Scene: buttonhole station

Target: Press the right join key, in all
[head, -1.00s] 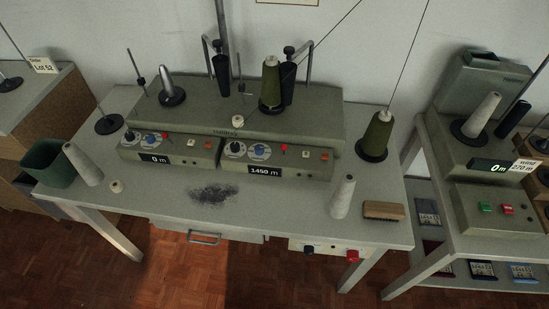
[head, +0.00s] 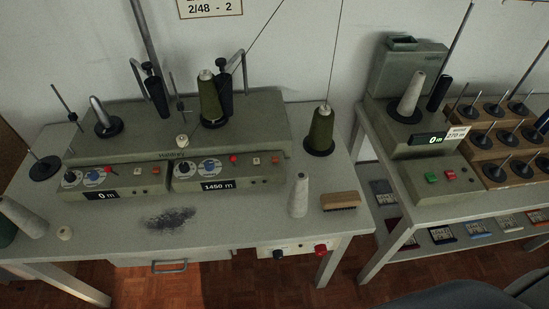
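The winding machine (head: 140,140) stands on a grey table with two control panels on its front. The right panel (head: 217,185) reads 1450 m and has a dial, a blue knob, a red button (head: 233,159), a pale key (head: 256,161) and an orange-brown key (head: 275,160). I cannot read which one is the join key. The left panel (head: 90,195) reads 0 m and has similar controls. An olive cone (head: 210,100) sits above the right panel, with thread running up from it. Neither of my grippers is in view.
On the table are a second olive cone (head: 320,132), a grey cone (head: 299,195), a brush (head: 340,201) and a dark lint patch (head: 171,219). A winder (head: 430,180) reading 0 m stands on the right table. The table front is mostly clear.

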